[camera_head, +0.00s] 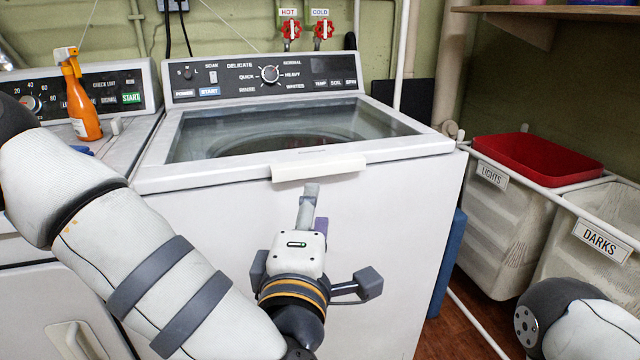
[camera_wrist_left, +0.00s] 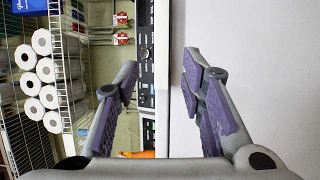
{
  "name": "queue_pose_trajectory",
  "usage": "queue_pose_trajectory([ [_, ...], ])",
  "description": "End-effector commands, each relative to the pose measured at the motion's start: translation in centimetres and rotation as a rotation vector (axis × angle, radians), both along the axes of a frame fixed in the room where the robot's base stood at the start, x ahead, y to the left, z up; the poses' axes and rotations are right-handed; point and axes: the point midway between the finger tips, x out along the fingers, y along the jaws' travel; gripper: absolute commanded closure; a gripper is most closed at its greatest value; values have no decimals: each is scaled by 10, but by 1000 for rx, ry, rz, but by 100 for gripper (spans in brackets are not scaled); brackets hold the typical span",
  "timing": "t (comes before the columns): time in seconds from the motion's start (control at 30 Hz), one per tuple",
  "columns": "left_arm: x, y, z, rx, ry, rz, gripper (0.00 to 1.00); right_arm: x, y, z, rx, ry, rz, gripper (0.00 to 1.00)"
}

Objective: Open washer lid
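The white washer (camera_head: 400,215) stands ahead of me, with its glass-topped lid (camera_head: 290,130) down. A pale lid handle (camera_head: 318,168) sticks out at the middle of the lid's front edge. My left gripper (camera_head: 308,195) is in front of the washer, just below the handle in the head view; whether it touches the handle cannot be told. In the left wrist view my left gripper (camera_wrist_left: 160,75) has its purple-padded fingers spread, with the washer's front edge showing between them and nothing held. My right gripper is out of view; only part of that arm shows at the lower right.
An orange spray bottle (camera_head: 80,95) stands on the neighbouring machine (camera_head: 125,145) at left. Laundry bins (camera_head: 505,225), one with a red tray (camera_head: 537,158), stand at right. Red hot and cold valves (camera_head: 324,30) are on the wall behind. Shelves with white rolls (camera_wrist_left: 40,85) show in the wrist view.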

Motion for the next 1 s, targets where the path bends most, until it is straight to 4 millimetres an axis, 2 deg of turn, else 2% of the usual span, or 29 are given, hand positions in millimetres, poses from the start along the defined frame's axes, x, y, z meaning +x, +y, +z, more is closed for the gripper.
queue_pose_trajectory([
  [0.3, 74, -5, -3, 1, 2, 3, 63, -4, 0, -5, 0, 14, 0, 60],
  [0.43, 99, -7, -4, 3, 4, 0, 63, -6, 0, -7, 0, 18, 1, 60],
  [0.6, 114, -9, -4, 5, 5, -3, 63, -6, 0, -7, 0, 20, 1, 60],
  [0.83, 116, -9, -3, 5, 5, -4, 63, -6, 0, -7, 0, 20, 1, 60],
  [0.87, 116, -9, -3, 5, 5, -4, 66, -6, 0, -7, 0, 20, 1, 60],
  [1.0, 116, -9, -3, 5, 5, -4, 97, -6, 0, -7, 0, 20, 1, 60],
])
